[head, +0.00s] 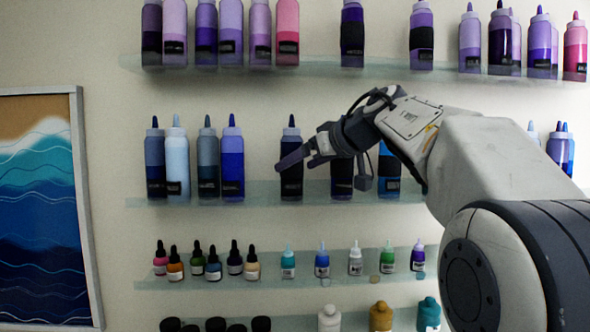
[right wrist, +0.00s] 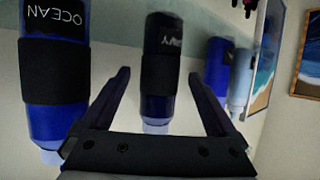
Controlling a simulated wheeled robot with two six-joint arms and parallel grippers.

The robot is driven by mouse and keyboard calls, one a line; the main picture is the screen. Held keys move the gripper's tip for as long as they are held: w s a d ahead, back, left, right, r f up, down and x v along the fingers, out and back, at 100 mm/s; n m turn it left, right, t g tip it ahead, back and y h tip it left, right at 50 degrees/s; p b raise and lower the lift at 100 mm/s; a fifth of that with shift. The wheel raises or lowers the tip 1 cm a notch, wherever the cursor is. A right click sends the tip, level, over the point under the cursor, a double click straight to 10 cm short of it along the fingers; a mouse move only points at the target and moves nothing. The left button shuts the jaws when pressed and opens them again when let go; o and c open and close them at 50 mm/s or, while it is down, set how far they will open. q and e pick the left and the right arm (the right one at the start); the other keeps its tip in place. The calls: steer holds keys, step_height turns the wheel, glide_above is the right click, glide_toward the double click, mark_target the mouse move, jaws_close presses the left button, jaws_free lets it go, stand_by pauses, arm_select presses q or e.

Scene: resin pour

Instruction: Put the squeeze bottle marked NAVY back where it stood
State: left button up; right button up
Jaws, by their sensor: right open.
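The squeeze bottle marked NAVY (head: 291,181) is dark blue with a black label band and a dark nozzle. It stands upright on the second shelf (head: 245,199), apart from the group at its left. In the right wrist view, upside down, the NAVY bottle (right wrist: 157,104) shows between the two fingers, its label partly readable. My right gripper (head: 299,156) is open at the bottle, with a finger on each side; a gap shows on both sides in the wrist view. Whether the fingers fully reach around it is unclear. My left gripper is out of view.
A bottle marked OCEAN (right wrist: 53,75) stands beside NAVY, close to one finger. A group of blue bottles (head: 232,160) stands left of NAVY on the same shelf. Purple and pink bottles fill the top shelf (head: 330,66); small dropper bottles (head: 235,260) stand below. A framed wave picture (head: 40,205) hangs left.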

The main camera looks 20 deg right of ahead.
steer(key=v, duration=0.9)
steer(key=shift+s+b, duration=0.3)
steer(key=shift+b, duration=0.05)
steer(key=shift+r, duration=0.1)
